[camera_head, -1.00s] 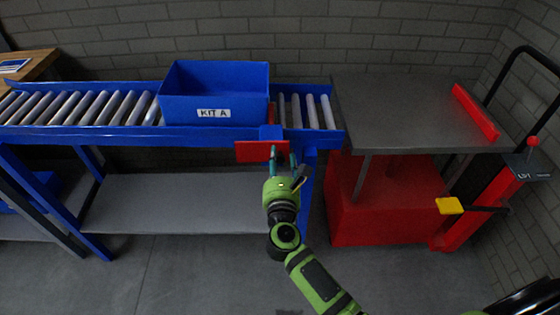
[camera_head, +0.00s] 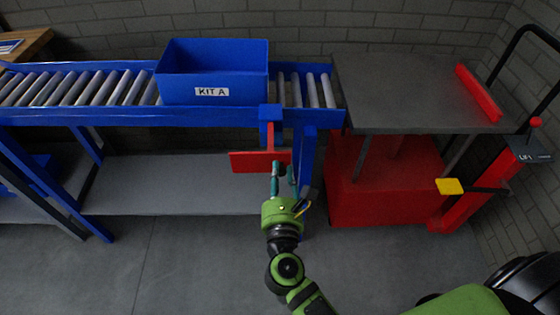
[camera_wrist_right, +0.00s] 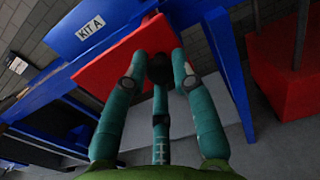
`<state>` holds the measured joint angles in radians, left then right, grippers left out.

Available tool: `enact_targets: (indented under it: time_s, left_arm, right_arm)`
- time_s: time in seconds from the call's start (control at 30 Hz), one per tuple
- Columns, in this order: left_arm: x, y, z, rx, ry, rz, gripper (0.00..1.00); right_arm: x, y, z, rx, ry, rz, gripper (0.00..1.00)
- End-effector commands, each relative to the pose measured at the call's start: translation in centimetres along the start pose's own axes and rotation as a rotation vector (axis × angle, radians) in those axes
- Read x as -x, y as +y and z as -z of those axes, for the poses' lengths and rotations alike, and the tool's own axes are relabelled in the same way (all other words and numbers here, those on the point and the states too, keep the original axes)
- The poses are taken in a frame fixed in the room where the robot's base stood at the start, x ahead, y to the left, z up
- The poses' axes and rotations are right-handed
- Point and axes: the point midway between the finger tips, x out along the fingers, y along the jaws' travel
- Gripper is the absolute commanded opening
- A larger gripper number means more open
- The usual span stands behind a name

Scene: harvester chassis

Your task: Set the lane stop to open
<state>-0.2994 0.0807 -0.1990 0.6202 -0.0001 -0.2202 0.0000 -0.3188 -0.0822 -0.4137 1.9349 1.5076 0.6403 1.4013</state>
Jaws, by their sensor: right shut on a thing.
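The lane stop (camera_head: 245,161) is a red plate hanging from a red stem under a blue bracket (camera_head: 270,112) at the right end of the roller conveyor. Its plate sits clearly below the conveyor's side rail. My right gripper (camera_head: 283,170) is at the right part of the plate, with its fingers shut around a small dark knob (camera_wrist_right: 159,68) on the plate's near face. The right wrist view also shows the red plate (camera_wrist_right: 105,65) beyond the fingers, which partly cover it. My left gripper is not in view.
A blue bin labelled KIT A (camera_head: 212,92) stands on the conveyor rollers (camera_head: 85,90) just left of the stop. A red lift cart with a grey top (camera_head: 400,95) stands at the conveyor's right end. A grey lower shelf (camera_head: 170,185) lies below.

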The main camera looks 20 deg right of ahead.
Motion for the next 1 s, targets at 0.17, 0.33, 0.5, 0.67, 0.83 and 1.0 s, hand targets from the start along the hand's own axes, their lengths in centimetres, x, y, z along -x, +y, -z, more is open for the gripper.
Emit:
enact_targets:
  time_s: [0.17, 0.33, 0.5, 0.67, 0.83, 1.0]
  left_arm:
    - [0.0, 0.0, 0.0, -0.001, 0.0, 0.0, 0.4]
    - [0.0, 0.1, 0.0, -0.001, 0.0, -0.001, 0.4]
    - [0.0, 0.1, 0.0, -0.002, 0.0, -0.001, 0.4]
    - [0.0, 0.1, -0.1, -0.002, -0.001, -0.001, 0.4]
    - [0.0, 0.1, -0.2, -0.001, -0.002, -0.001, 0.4]
    - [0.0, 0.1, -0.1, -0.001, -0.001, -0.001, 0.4]
  right_arm:
    - [0.1, -0.1, -0.4, -0.003, -0.008, 0.004, 0.0]
    - [0.0, -0.1, -0.5, -0.003, -0.009, 0.004, 0.42]
    - [0.1, -0.1, -0.3, -0.002, -0.006, 0.003, 0.49]
    - [0.1, 0.0, -0.2, -0.002, -0.004, 0.002, 0.49]
    - [1.3, 0.0, -0.1, -0.001, -0.001, -0.001, 0.49]
    - [4.6, 0.0, 0.0, 0.001, 0.001, -0.001, 0.49]
